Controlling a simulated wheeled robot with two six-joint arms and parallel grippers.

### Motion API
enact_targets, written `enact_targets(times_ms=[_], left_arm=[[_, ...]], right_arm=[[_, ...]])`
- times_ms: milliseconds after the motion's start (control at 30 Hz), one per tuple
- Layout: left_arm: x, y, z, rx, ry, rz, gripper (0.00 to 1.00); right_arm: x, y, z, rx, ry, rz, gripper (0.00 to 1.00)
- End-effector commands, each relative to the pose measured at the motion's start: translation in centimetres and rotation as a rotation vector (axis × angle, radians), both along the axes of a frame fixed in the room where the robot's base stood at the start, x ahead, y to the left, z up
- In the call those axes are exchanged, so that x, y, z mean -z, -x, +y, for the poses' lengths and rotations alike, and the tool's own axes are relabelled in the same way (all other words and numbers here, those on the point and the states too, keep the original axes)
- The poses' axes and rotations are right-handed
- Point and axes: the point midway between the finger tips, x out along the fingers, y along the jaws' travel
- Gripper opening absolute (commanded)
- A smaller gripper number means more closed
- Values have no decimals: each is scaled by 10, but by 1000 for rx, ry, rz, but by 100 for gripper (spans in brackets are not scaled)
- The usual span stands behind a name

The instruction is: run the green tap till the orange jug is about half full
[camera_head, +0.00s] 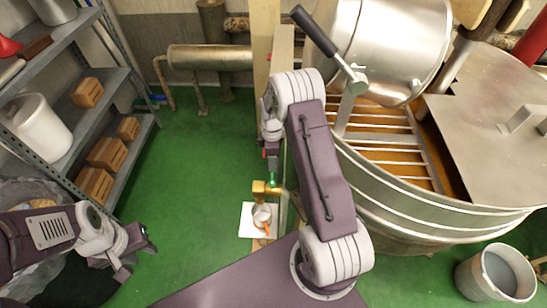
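A brass tap with a green top (272,180) stands at the centre, below my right gripper. Under its spout a small pale jug with an orange part (262,215) sits on a white square board (248,228). The level inside the jug is too small to tell. My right gripper (271,160) points down just above the green top; whether it touches it, and how its fingers stand, I cannot tell. My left gripper (138,256) is open and empty at the lower left, well away from the jug.
A big steel kettle (440,225) fills the right, beside my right arm. A grey shelf (120,80) with cardboard boxes (107,153) and a white drum (36,127) stands at the left. A grey bucket (495,272) is at the lower right. The green floor between is clear.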

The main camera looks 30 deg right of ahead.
Motion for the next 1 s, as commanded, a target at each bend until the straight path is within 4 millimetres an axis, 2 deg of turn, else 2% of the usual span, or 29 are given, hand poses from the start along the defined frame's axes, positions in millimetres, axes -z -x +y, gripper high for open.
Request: enact_targets(times_ms=[567, 1000], left_arm=[[-11, 0, 0, 0, 0, 0, 36], [-19, 0, 0, 0, 0, 0, 36]], right_arm=[[-2, -10, 43, -510, 1, -2, 0], [-2, -2, 78, -927, 1, -2, 0]])
